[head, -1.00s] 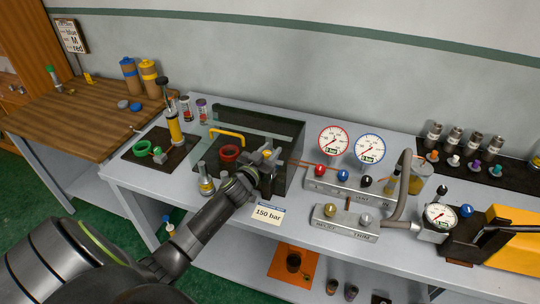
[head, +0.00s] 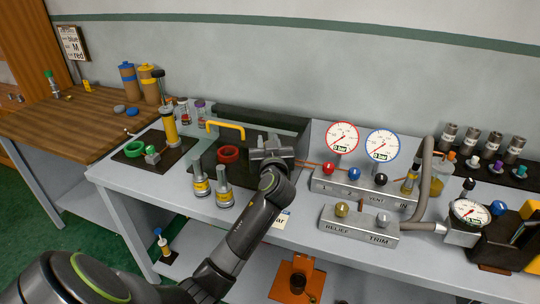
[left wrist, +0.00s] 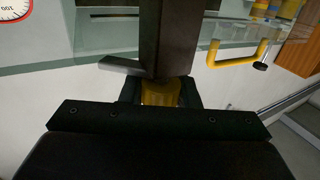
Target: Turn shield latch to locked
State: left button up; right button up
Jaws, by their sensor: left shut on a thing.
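The shield is a clear box with dark edges (head: 297,142) and a yellow handle (head: 226,127). The handle also shows in the left wrist view (left wrist: 237,60). My left gripper (head: 270,147) is at the shield's front right side. In the left wrist view it (left wrist: 160,92) is shut on a yellow piece (left wrist: 160,90), seemingly the shield latch, below a dark post (left wrist: 165,35). A grey lever (left wrist: 120,65) sticks out left of the post. The latch is hidden behind my gripper in the head view. My right gripper is not in view.
A red ring (head: 229,154) lies on the dark plate by the shield. Two metal-and-yellow fittings (head: 223,188) stand left of my arm. The manifold with two gauges (head: 342,137) is to the right, with a relief and trim block (head: 358,226) in front.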

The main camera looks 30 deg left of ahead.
pick_arm(q)
jog(key=n+g+y+b, duration=0.2)
jog(key=b, duration=0.1)
jog(key=n+g+y+b, duration=0.1)
jog(key=n+g+b, duration=0.1)
jog(key=g, duration=0.1)
jog(key=n+g+y+b, duration=0.2)
jog(key=g+b, duration=0.1)
jog(key=shift+s+a+f+y+b, duration=0.2)
jog(key=shift+s+f+y+b, duration=0.1)
jog(key=shift+f+b, duration=0.05)
jog(key=shift+s+r+n+g+b, duration=0.1)
jog(key=shift+s+n+g+b, duration=0.05)
jog(key=shift+n+g+b, duration=0.95)
jog(key=shift+s+a+r+n+g+y+b, duration=0.1)
jog(key=shift+n+g+y+b, duration=0.1)
jog(key=shift+n+g+b, duration=0.6)
jog(key=shift+s+r+n+g+y+b, duration=0.15)
jog(key=shift+g+b, duration=0.25)
jog(key=shift+g, duration=0.8)
jog(key=o, duration=1)
jog(key=shift+c, duration=0.2)
